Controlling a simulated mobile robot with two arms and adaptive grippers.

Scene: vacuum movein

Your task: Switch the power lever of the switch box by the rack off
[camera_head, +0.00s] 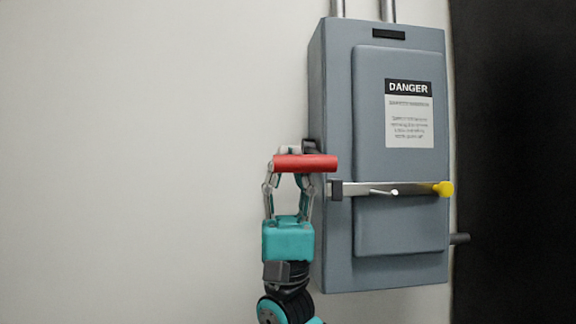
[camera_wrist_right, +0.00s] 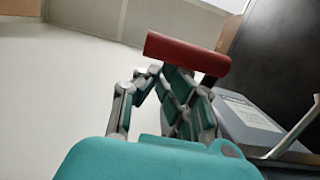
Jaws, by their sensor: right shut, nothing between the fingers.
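The grey switch box (camera_head: 330,250) hangs on the wall, with a danger label (camera_head: 409,114) on its door. Its power lever (camera_head: 304,163) is a red horizontal grip at the box's left side, joined to a dark bracket. The red grip also shows in the right wrist view (camera_wrist_right: 188,53), just beyond the fingers. My right gripper (camera_head: 289,178) comes up from below, its fingertips at the red grip's underside and partly hidden by it. It is shut with nothing held; I cannot tell whether the tips touch the grip. My left gripper is not in view.
Two pipes (camera_head: 388,10) rise from the box top. A dark panel (camera_head: 515,160) stands at the right. The wall at the left is clear.

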